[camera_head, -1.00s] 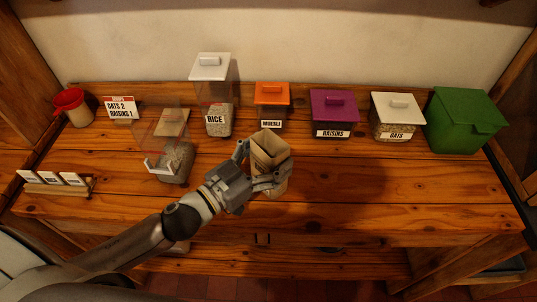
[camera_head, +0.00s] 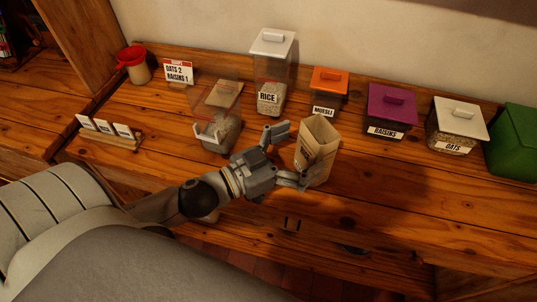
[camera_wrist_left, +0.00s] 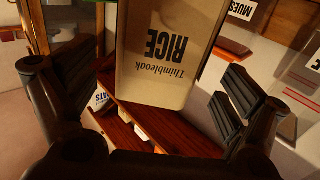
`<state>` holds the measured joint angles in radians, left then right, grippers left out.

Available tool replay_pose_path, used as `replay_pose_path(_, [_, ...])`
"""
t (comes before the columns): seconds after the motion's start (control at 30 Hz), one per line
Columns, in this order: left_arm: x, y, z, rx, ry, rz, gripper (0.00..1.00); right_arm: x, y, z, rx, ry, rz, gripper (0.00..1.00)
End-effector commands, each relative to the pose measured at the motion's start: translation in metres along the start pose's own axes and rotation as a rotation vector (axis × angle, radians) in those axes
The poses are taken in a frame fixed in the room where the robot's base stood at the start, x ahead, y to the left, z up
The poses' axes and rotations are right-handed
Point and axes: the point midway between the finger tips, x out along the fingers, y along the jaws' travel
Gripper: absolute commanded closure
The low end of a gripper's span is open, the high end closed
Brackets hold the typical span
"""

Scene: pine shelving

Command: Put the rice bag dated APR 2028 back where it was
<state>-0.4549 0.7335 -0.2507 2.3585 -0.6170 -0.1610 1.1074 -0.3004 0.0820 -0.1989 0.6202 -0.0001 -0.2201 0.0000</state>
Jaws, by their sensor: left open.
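A tan paper rice bag (camera_head: 317,146) with an open top stands upright on the wooden counter, right of the middle in the head view. In the left wrist view the bag (camera_wrist_left: 168,50) shows upside down, with "Thimbleoak RICE" printed on it; no date can be read. My left gripper (camera_head: 293,157) is open beside the bag's left side, its fingers spread and its fingertips close to the bag. In the wrist view a gap shows between each finger and the bag. My right gripper is not in view.
Along the back stand a rice container (camera_head: 270,85), a muesli box (camera_head: 327,90), a raisins box (camera_head: 390,110), an oats box (camera_head: 457,125) and a green box (camera_head: 515,140). A clear container of grain (camera_head: 222,130) stands left of my gripper. The front right counter is clear.

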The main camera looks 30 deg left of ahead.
Motion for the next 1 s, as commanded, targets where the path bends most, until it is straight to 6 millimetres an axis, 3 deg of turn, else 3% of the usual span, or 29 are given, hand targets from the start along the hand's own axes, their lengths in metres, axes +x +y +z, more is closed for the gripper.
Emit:
replay_pose_path(0.6, [-0.062,0.0,0.001,-0.002,-0.001,-0.001,0.03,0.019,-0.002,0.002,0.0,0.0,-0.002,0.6])
replay_pose_path(1.0, [-0.079,0.0,-0.001,0.002,0.0,0.001,0.03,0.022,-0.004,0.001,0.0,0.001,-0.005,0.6])
